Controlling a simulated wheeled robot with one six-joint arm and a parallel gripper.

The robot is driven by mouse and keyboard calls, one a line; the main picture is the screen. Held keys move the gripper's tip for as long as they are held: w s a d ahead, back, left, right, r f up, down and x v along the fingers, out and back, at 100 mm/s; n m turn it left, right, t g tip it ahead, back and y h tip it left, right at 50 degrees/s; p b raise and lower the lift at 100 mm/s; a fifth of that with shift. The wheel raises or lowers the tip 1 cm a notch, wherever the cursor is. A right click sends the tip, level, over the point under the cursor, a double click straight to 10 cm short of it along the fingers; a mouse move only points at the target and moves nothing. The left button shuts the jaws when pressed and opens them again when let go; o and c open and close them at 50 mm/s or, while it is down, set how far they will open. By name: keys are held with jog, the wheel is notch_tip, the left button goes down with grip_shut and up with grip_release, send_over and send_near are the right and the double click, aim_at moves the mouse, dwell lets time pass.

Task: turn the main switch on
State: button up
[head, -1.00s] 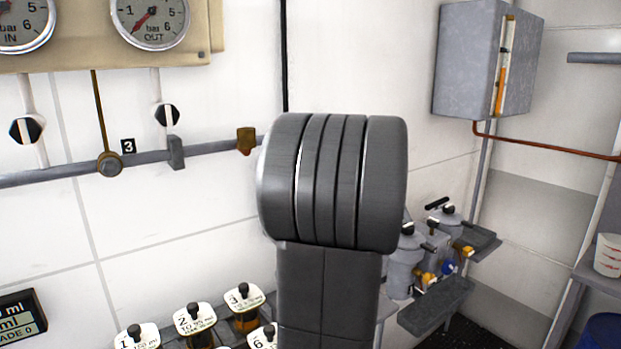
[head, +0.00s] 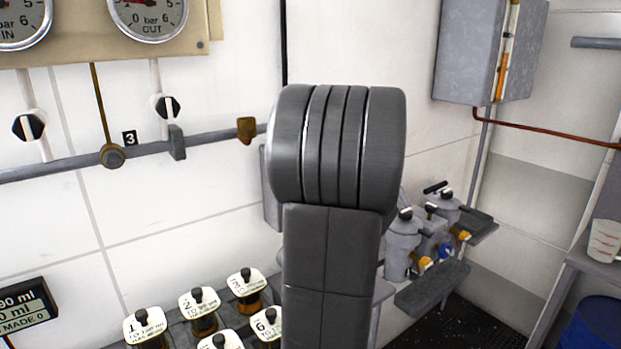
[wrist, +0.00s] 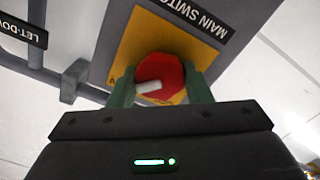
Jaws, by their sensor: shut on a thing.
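The main switch is a red round knob (wrist: 163,76) with a white bar on it, set on a yellow plate (wrist: 140,40) on a grey box (wrist: 113,30) in the wrist view. The label "MAIN SWITCH" (wrist: 195,15) reads upside down there. The white bar lies nearly level in that view, tilted slightly. My gripper (wrist: 160,88) has its two green fingers on either side of the knob, shut on it. In the head view my own arm hides the gripper and the knob. Only a grey box edge (head: 271,190) shows left of the arm.
A pipe (head: 60,165) runs along the wall at left, below two gauges (head: 148,15). Several labelled bottles (head: 203,310) stand low in front. At right are grey canisters (head: 403,245) on a shelf, a wall cabinet (head: 470,50) and a blue drum (head: 595,325).

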jog(key=o, duration=1)
jog(key=b+v, duration=0.1)
jog(key=v, duration=1.3)
jog(key=shift+b, duration=0.35)
jog(key=shift+w+a, duration=0.1)
jog(key=p+x, duration=0.1)
jog(key=x, duration=1.2)
jog(key=shift+w+a+p, duration=0.2)
jog(key=shift+w+p, duration=0.1)
jog(key=shift+p, duration=0.05)
